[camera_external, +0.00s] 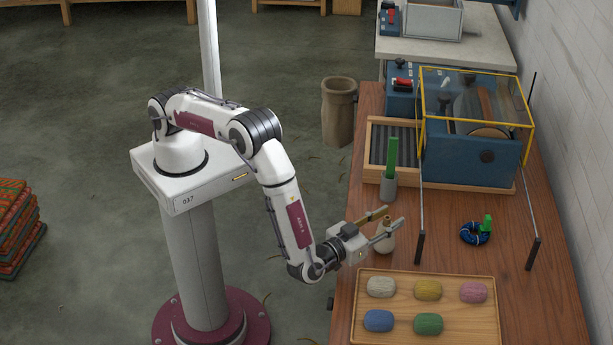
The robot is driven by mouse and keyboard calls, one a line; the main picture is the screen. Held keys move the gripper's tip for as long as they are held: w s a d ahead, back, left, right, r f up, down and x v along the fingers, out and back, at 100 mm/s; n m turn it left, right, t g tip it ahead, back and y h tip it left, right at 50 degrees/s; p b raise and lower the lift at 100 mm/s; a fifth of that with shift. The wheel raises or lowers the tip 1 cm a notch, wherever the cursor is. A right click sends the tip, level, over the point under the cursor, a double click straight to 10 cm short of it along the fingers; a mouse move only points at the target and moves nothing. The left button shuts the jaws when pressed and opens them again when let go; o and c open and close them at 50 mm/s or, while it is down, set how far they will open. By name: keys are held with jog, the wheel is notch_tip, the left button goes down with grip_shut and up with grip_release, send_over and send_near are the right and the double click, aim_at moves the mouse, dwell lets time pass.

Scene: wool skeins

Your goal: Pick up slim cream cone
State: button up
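The slim cream cone (385,244) stands on the wooden bench top just behind the tray, its narrow tip pointing up. My gripper (393,216) reaches toward it from the left, low over the bench. Its two fingers are spread apart, one on the far side and one on the near side of the cone's upper part in this view. The near finger hides part of the cone. I cannot tell whether either finger touches it.
A wooden tray (455,338) with several coloured skeins lies in front. Behind stand a grey holder (388,188) with a green stick and a blue machine (470,160) under a yellow-framed cover. A dark blue ring (471,237) with a green piece lies right. Bench between is clear.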

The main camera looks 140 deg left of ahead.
grip_shut()
jog(key=shift+r, duration=0.1)
jog(key=shift+r, duration=4.9)
